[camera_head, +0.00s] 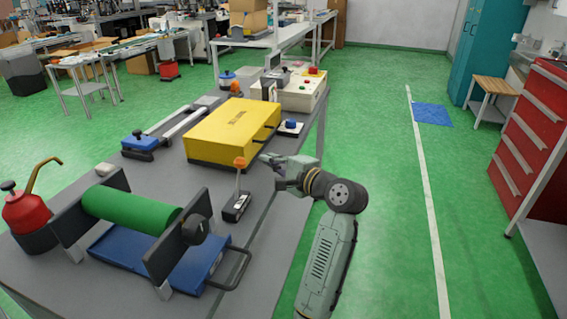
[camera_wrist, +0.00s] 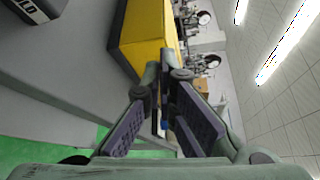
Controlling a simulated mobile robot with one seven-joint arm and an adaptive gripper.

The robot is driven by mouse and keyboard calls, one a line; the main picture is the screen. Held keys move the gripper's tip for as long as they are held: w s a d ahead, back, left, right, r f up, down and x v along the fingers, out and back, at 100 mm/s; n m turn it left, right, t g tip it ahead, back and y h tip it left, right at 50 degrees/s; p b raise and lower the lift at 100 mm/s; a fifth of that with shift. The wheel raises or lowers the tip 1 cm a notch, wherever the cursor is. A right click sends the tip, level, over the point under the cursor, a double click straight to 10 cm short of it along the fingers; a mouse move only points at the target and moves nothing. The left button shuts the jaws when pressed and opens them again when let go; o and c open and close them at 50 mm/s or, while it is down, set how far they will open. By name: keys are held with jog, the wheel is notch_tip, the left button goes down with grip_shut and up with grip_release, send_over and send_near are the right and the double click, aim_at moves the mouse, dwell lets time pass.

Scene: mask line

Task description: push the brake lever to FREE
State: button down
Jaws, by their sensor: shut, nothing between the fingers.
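The brake lever (camera_head: 238,180) stands about upright on a small dark base (camera_head: 236,208) on the grey table, with an orange knob on top. In the wrist view a dark block (camera_wrist: 38,8) at the upper left carries partly cut-off white letters that end in "LD"; it looks like the lever's base. My gripper (camera_head: 266,166) is shut and empty, just right of the orange knob in the head view. A small gap shows between them there. In the wrist view my fingertips (camera_wrist: 166,74) point toward the yellow box, and the knob is not seen.
A yellow box (camera_head: 235,128) lies behind the lever. A green roller (camera_head: 130,210) between dark plates stands to the left, above a blue base (camera_head: 120,252). A small blue-topped device (camera_head: 290,127) sits behind my gripper. The table's right edge is close; green floor beyond is open.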

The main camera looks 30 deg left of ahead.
aim_at(238, 179)
jog(key=shift+s+a+r+p, duration=0.2)
jog(key=shift+s+a+p, duration=0.2)
jog(key=shift+s, duration=0.45)
jog(key=shift+s+a+r+p, duration=0.15)
jog(key=shift+s+a+p, duration=0.25)
jog(key=shift+s, duration=0.4)
jog(key=shift+s+b, duration=0.15)
jog(key=shift+b, duration=0.15)
jog(key=shift+s+d+r+n, duration=0.1)
jog(key=shift+r+n, duration=0.1)
jog(key=shift+n, duration=0.1)
jog(key=shift+s+b, duration=0.2)
jog(key=shift+b, duration=0.3)
jog(key=s+d+r+n+y+b, duration=0.2)
jog(key=s+n+y+b, duration=0.3)
jog(key=b, duration=0.8)
jog(key=s+n, duration=0.2)
jog(key=n, duration=0.2)
jog(key=shift+s+n+b, duration=0.3)
jog(key=shift+s+n, duration=0.1)
